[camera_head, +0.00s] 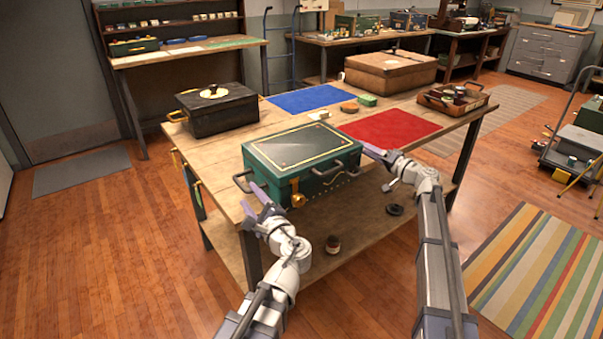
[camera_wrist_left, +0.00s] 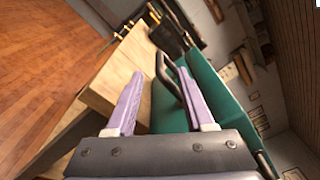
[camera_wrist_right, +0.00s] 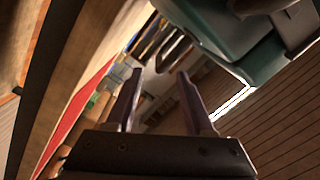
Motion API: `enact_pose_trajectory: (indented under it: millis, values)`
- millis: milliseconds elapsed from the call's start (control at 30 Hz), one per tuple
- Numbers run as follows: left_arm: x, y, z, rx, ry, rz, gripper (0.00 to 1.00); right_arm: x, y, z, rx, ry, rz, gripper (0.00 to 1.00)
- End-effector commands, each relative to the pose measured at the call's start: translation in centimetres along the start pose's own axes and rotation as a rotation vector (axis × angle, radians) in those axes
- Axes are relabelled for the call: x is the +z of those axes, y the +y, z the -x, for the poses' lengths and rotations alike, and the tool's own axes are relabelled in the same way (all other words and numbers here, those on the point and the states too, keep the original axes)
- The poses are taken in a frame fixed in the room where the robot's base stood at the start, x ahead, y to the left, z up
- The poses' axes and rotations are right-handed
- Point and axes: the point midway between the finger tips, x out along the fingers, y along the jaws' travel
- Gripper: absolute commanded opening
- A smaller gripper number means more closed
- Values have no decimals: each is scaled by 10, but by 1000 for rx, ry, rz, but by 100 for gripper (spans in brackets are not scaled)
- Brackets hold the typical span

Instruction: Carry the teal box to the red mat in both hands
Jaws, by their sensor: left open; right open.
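The teal box (camera_head: 300,155) sits closed near the front edge of the wooden table, with a dark handle at each end and gold trim on the lid. My left gripper (camera_head: 262,200) is open at the box's left front. In the left wrist view its fingers (camera_wrist_left: 158,100) are near the dark side handle (camera_wrist_left: 168,75) and the teal wall (camera_wrist_left: 208,95). My right gripper (camera_head: 370,152) is open at the box's right end. In the right wrist view its fingers (camera_wrist_right: 158,95) point towards the dark handle (camera_wrist_right: 174,50). The red mat (camera_head: 390,126) lies flat and bare behind and right of the box.
A black box (camera_head: 217,108) stands at the table's left. A blue mat (camera_head: 305,98) lies at the back. A brown case (camera_head: 390,72) and a wooden tray (camera_head: 455,112) stand at the back right. Small items (camera_head: 319,115) lie between the mats.

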Motion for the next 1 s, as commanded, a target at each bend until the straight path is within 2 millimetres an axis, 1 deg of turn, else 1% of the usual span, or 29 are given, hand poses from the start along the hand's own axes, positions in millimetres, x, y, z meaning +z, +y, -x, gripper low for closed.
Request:
enact_pose_trajectory:
  millis: [300, 500, 700, 967, 1000]
  values:
    - [-1, 0, -46, 2, -2, 0, 53, -1, 1, -46, -1, -2, 0, 53]
    - [-1, 0, -67, 1, -1, 0, 53, -1, 0, -67, -1, -1, 0, 53]
    - [0, 0, -75, 1, -1, 0, 53, 0, 0, -75, 0, 0, 0, 53]
    - [0, 0, -75, 0, 0, 0, 53, 0, 0, -75, 0, 0, 0, 53]
    - [0, 0, -75, 0, 0, 0, 49, 0, 0, -75, 0, 0, 0, 49]
